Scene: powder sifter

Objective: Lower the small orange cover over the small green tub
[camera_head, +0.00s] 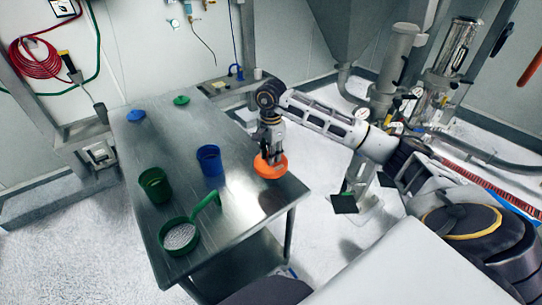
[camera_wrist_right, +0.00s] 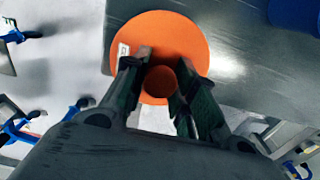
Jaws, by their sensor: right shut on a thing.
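The small orange cover (camera_head: 270,173) is a round disc with a knob, near the table's right edge. My right gripper (camera_head: 272,156) is shut on its knob from above. In the right wrist view the orange disc (camera_wrist_right: 165,33) spreads out beyond the fingers (camera_wrist_right: 163,72), with the knob between them. The small green tub (camera_head: 155,188) stands upright and open on the table, left of and apart from the cover. My left gripper is not in view.
A blue tub (camera_head: 210,163) stands between the green tub and the cover. A green sieve (camera_head: 181,220) with a handle and pale powder is at the table's near end. A blue lid (camera_head: 136,115) and a green lid (camera_head: 181,100) lie at the far end. The metal table (camera_head: 165,135) has clear room mid-surface.

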